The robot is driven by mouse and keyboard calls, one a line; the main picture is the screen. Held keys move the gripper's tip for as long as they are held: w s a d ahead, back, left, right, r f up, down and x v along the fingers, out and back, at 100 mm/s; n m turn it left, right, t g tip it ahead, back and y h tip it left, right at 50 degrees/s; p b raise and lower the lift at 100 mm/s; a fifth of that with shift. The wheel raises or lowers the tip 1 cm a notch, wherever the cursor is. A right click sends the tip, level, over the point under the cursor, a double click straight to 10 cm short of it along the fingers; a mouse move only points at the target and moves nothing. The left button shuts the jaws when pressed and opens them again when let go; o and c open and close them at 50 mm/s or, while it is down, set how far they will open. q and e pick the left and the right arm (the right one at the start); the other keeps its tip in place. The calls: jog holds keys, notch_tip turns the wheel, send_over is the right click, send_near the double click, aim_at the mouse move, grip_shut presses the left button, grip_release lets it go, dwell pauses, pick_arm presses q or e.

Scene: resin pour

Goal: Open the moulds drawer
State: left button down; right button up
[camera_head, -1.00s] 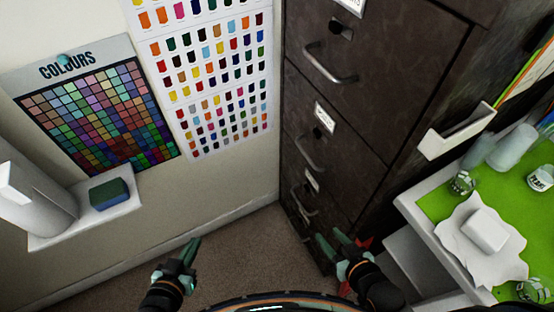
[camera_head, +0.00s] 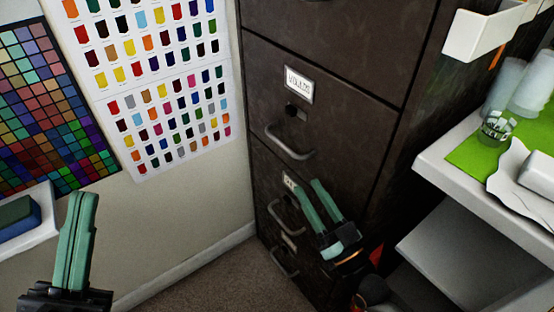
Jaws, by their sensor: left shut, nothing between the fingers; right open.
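The dark filing cabinet (camera_head: 350,60) stands against the wall. Its drawer labelled as moulds (camera_head: 340,112), with the white label (camera_head: 299,85), is closed. The drawer's metal bar handle (camera_head: 290,145) is below the label and a dark lock knob. My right gripper (camera_head: 308,187) is open and empty, in front of the drawer below, a little below and right of the moulds handle in the picture. It does not touch that handle. My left gripper (camera_head: 84,198) is shut and empty at the lower left, in front of the wall.
Lower drawers with handles (camera_head: 285,216) show partly behind my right gripper. A white bench with a green mat (camera_head: 472,156) stands to the right, holding a glass jar (camera_head: 496,128). A wall shelf (camera_head: 45,228) with a blue-green block (camera_head: 15,218) is at left.

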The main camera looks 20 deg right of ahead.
aim_at(285, 150)
jog(key=b+x, duration=0.1)
jog(key=x, duration=1.1)
jog(key=shift+w+r+b, duration=0.1)
jog(key=shift+w+b, duration=0.15)
jog(key=shift+b, duration=0.1)
jog(key=shift+c, duration=0.3)
grip_shut()
dwell(0.6)
